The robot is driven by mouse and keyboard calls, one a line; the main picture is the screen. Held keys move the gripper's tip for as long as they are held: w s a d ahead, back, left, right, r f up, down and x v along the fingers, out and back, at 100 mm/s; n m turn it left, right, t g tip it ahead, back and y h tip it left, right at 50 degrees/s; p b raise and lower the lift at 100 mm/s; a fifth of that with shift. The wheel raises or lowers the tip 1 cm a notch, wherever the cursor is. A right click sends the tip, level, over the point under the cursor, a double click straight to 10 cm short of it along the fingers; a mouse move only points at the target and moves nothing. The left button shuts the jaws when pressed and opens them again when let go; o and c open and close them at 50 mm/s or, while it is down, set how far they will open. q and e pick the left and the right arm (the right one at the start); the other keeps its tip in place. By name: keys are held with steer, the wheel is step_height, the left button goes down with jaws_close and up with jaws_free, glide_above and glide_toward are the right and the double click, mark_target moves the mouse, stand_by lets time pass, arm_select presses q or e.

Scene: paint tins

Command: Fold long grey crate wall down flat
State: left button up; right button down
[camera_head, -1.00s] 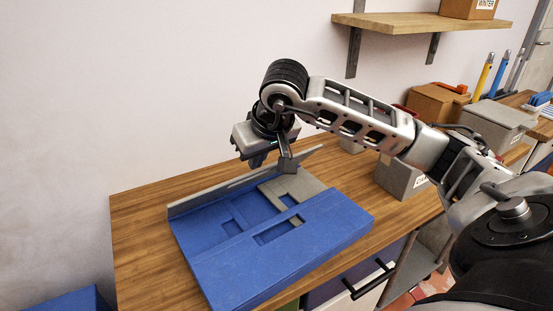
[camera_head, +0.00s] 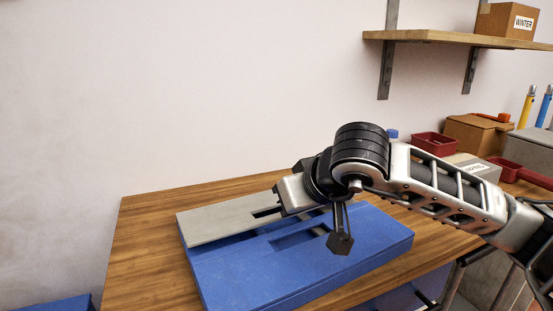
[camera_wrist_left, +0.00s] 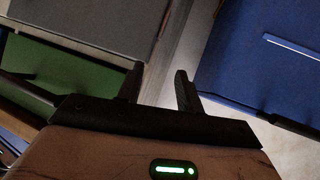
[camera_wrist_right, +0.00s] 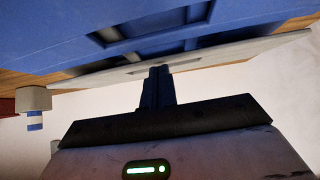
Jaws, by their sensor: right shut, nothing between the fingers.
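The blue crate (camera_head: 250,270) lies folded low on the wooden table. Its long grey wall (camera_head: 225,218) lies over the crate's far left part, flat or nearly flat. My right gripper (camera_head: 340,241) is over the crate, and its arm hides the wall's right end. In the right wrist view the shut, empty fingers (camera_wrist_right: 159,73) are at the edge of the grey wall (camera_wrist_right: 215,60); whether they touch is unclear. My left gripper (camera_wrist_left: 160,88) is open and empty, away from the crate and outside the head view.
The wooden table (camera_head: 145,260) is clear left of the crate. Red bins (camera_head: 433,145), a cardboard box (camera_head: 478,133) and grey boxes stand at the back right. A wall shelf (camera_head: 450,38) hangs above. Blue, green and grey surfaces lie around my left gripper.

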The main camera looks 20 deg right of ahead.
arm_select(q)
steer(key=shift+d+f, duration=0.15)
steer(key=shift+f, duration=0.45)
arm_select(e)
steer(key=shift+s+f, duration=0.1)
steer(key=shift+f, duration=0.15)
